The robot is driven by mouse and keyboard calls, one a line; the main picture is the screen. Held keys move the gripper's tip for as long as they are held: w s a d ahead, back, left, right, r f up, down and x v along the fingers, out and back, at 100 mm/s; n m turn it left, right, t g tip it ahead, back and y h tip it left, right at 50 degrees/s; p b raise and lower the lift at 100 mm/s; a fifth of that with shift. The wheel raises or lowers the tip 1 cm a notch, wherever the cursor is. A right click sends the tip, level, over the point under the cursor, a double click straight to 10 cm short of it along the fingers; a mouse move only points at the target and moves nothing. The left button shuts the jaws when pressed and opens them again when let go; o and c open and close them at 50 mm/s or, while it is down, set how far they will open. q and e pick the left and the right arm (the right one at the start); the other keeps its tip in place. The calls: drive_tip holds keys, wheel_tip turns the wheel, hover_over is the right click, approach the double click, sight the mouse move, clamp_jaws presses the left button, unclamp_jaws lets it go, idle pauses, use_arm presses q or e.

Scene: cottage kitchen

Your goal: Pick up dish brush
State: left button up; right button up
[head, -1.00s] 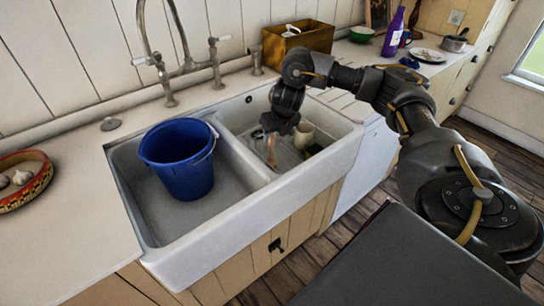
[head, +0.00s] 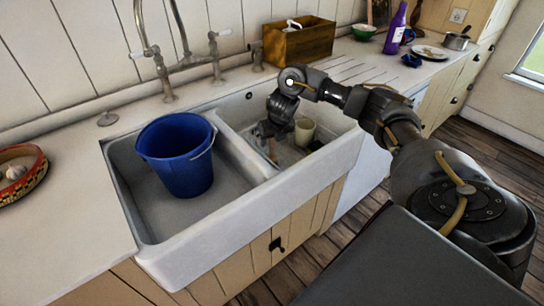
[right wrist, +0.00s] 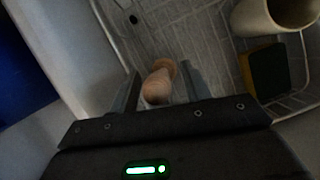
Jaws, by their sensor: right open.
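The dish brush (head: 272,150) has a wooden handle and stands tilted up in the right basin of the white sink (head: 252,205). In the right wrist view its rounded wooden handle (right wrist: 157,86) lies between the two fingers of my right gripper (right wrist: 160,76). The fingers are apart, with a visible gap at the handle's right side; contact on the left cannot be told. In the head view my right gripper (head: 271,131) points down over the basin, right above the brush. The brush head is mostly hidden. My left gripper is not in view.
A cream cup (head: 304,132) stands in the right basin, beside my gripper. A yellow and dark sponge (right wrist: 266,70) lies near it in a wire rack. A blue bucket (head: 178,158) fills part of the left basin. A wooden box (head: 299,41) stands behind the sink.

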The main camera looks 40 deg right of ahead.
drive_tip(key=c, duration=0.4)
clamp_jaws()
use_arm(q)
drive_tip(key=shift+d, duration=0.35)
use_arm(e)
drive_tip(key=shift+r, duration=0.1)
drive_tip(key=shift+w+r, duration=0.1)
drive_tip(key=shift+r, duration=0.25)
wheel_tip(320, 180, up, 8)
drive_tip(key=p, duration=0.3)
drive_tip(key=shift+r, duration=0.5)
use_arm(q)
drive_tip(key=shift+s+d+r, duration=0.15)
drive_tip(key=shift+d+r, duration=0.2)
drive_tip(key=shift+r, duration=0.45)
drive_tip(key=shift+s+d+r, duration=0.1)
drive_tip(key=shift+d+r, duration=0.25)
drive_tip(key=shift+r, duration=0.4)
use_arm(e)
drive_tip(key=shift+r, duration=0.15)
